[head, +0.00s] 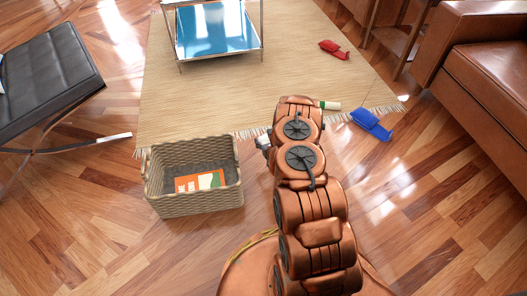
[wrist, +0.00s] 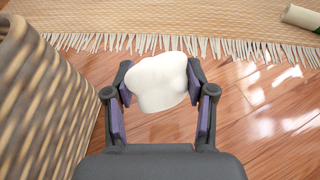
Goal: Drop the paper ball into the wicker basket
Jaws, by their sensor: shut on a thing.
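The paper ball (wrist: 160,82) is white and lumpy. My gripper (wrist: 160,92) is shut on it, with one dark finger at each side. In the head view my arm hides most of the gripper and ball; a small pale patch shows left of the arm's end. The wicker basket (head: 193,204) stands on the wood floor, left of my arm, open at the top. Its woven wall (wrist: 42,105) fills the left side of the wrist view. The ball is to the right of the basket, outside it, over the bare floor.
An orange, white and green flat item (head: 201,182) lies in the basket. A straw rug (head: 285,75) lies beyond it. A blue item (head: 371,125), a red item (head: 333,48) and a pale roll (wrist: 301,17) lie right of my arm. A black stool stands left, a leather armchair right.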

